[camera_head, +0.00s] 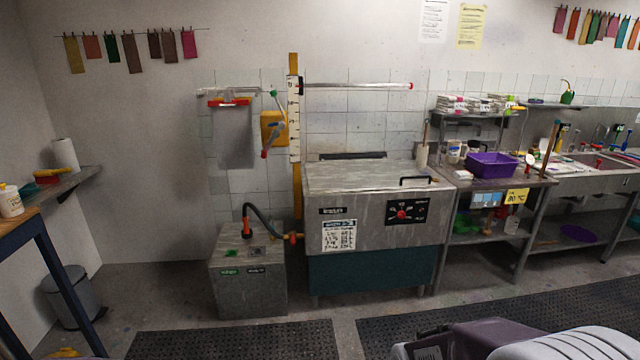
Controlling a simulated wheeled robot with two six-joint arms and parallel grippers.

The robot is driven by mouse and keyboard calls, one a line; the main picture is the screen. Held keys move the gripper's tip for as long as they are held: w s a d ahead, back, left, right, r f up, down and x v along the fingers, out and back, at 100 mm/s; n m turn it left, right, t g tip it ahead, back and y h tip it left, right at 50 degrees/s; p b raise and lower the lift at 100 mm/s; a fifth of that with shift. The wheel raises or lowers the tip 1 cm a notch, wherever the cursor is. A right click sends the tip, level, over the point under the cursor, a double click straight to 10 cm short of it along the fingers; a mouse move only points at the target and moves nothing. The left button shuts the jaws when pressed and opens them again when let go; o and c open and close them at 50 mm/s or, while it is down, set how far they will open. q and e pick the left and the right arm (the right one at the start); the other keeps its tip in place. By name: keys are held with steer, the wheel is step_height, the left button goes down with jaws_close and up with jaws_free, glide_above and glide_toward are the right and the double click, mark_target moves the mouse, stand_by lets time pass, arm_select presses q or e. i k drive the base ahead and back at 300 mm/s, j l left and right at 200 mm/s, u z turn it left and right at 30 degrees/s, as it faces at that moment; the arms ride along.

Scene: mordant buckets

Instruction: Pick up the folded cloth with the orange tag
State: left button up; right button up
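Several small stacks of white folded cloth lie on the upper shelf of the metal rack at the right. The left stack (451,104) has a pink tag, and the middle stack (479,105) has tags too small to read for colour. The right stack (503,102) shows a small yellow or orange spot at its right side. I cannot tell for certain which one bears the orange tag. Neither of my grippers is in view.
A grey metal tank (370,195) stands mid-room, with a smaller grey box (248,275) to its left. A purple basin (492,165) sits on the counter below the shelf. Black floor mats (235,342) lie in front. A blue-legged table (45,225) is at left.

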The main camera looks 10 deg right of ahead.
mark_target(465, 175)
steer(key=i+z, duration=0.25)
steer(key=i, duration=0.25)
steer(key=i+j+z, duration=0.1)
steer(key=i+z, duration=0.15)
steer(key=i, duration=0.3)
steer(key=i+j+z, duration=0.25)
steer(key=i, duration=0.25)
steer(key=i+l+z, duration=0.2)
steer(key=i+z, duration=0.15)
steer(key=z, duration=0.15)
steer(key=i+z, duration=0.7)
steer(key=z, duration=0.25)
steer(key=i+l, duration=0.1)
steer(key=i, duration=1.3)
